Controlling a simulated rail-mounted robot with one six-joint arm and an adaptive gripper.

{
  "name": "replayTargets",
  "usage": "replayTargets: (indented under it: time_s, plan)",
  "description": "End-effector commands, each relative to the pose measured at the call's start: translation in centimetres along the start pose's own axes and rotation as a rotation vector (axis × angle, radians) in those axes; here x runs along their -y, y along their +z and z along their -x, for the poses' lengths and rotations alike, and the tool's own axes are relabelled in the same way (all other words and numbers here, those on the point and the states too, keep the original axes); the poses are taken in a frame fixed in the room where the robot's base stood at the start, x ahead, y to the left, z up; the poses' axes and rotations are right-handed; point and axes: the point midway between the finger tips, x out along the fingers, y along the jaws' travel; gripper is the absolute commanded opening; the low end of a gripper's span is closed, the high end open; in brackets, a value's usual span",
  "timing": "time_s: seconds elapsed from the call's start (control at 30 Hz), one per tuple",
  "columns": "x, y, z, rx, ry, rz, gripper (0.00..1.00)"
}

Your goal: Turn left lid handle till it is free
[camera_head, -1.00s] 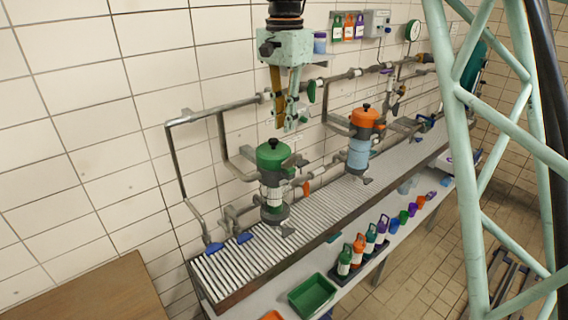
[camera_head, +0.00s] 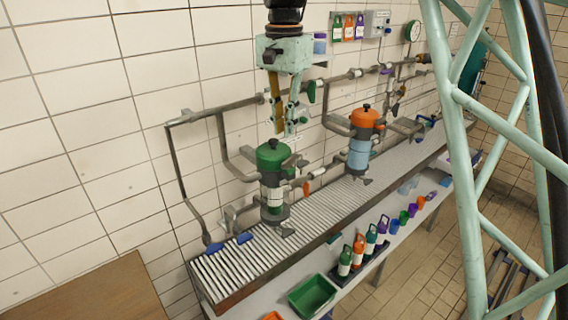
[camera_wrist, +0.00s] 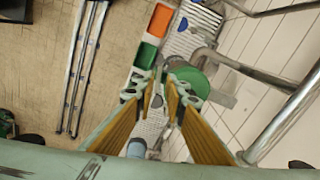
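The left vessel (camera_head: 271,195) stands upright on the slatted rack, with a green lid (camera_head: 262,160) and a black knob handle (camera_head: 273,144) on top. My gripper (camera_head: 285,134) points down just above and slightly right of the knob in the head view, apart from it. In the wrist view my gripper (camera_wrist: 160,86) has its fingers apart with nothing between them. The green lid (camera_wrist: 196,78) shows there behind the right finger; its knob appears hidden by that finger. The right vessel (camera_head: 359,154) has an orange lid (camera_head: 366,117) with a black knob.
Grey pipes (camera_head: 222,138) run along the tiled wall behind the vessels. A green tray (camera_head: 312,294) and several bottles stand on the lower shelf in front.

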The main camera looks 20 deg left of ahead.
Motion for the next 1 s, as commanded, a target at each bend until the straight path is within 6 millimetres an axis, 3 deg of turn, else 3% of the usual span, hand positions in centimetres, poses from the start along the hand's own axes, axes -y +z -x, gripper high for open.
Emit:
replayTargets:
  time_s: [0.7, 1.0]
  plan:
    - [0.0, 0.0, -9.1, 0.001, 0.001, 0.0, 0.12]
    - [-0.1, 0.0, -11.7, 0.001, 0.001, 0.0, 0.12]
